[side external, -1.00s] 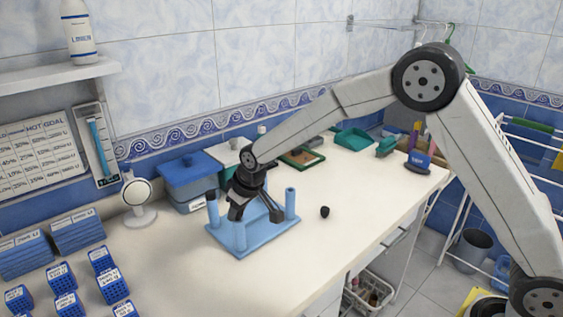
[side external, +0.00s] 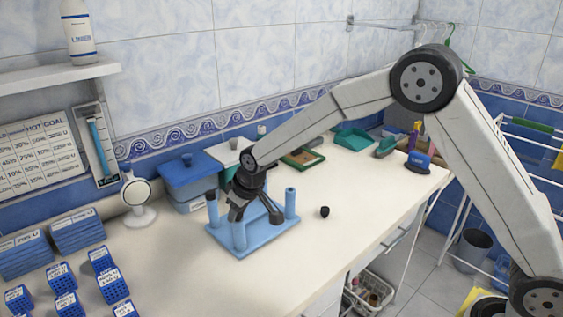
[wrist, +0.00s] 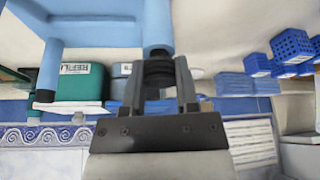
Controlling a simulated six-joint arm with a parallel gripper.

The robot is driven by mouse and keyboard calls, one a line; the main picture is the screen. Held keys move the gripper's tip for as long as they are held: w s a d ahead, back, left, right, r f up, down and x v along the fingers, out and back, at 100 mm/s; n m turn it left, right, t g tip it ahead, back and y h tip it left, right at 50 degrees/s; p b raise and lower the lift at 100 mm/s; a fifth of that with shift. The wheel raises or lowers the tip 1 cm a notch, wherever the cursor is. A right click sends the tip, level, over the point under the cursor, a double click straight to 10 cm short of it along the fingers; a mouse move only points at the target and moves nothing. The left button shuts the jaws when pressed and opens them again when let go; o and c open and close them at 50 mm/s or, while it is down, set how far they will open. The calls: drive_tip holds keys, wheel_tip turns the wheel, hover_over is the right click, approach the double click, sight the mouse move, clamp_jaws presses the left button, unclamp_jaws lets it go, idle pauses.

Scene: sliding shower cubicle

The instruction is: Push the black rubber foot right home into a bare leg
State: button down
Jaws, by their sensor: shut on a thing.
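A light blue upturned stool-like frame (side external: 262,240) stands on the bench with its legs pointing up. My gripper (side external: 238,216) is over the near leg (side external: 240,237), pointing down. In the wrist view my gripper (wrist: 157,68) is shut on a black rubber foot (wrist: 158,72), held between the two fingers. The foot is in line with the end of the blue leg (wrist: 157,28) and appears to meet it; how deep it sits cannot be told. The right leg (side external: 291,203) has no black foot visible on top. Another black foot (side external: 325,212) lies loose on the bench.
A blue lidded box (side external: 190,180) and a round mirror-like stand (side external: 138,200) are behind and left of the frame. Blue racks (side external: 103,262) stand at the front left. The bench (side external: 355,195) right of the frame is mostly clear.

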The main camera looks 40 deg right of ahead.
drive_tip(key=shift+s+f, duration=0.15)
drive_tip(key=shift+f, duration=0.25)
idle(1.0)
drive_tip(key=shift+c, duration=1.4)
unclamp_jaws()
drive_tip(key=shift+r, duration=0.1)
drive_tip(key=shift+r, duration=0.1)
drive_tip(key=shift+r, duration=3.5)
drive_tip(key=s+d+f+m, duration=0.1)
drive_tip(key=s+d, duration=0.3)
drive_tip(key=s, duration=0.5)
drive_tip(key=s+d+f+m+g, duration=0.1)
drive_tip(key=s+d+f, duration=0.2)
drive_tip(key=s, duration=0.6)
drive_tip(key=s+d+f+m+h, duration=0.1)
drive_tip(key=s+d+f, duration=0.1)
drive_tip(key=s+d, duration=0.3)
drive_tip(key=s, duration=0.3)
drive_tip(key=shift+s+d+g, duration=0.15)
drive_tip(key=shift+s+g, duration=0.25)
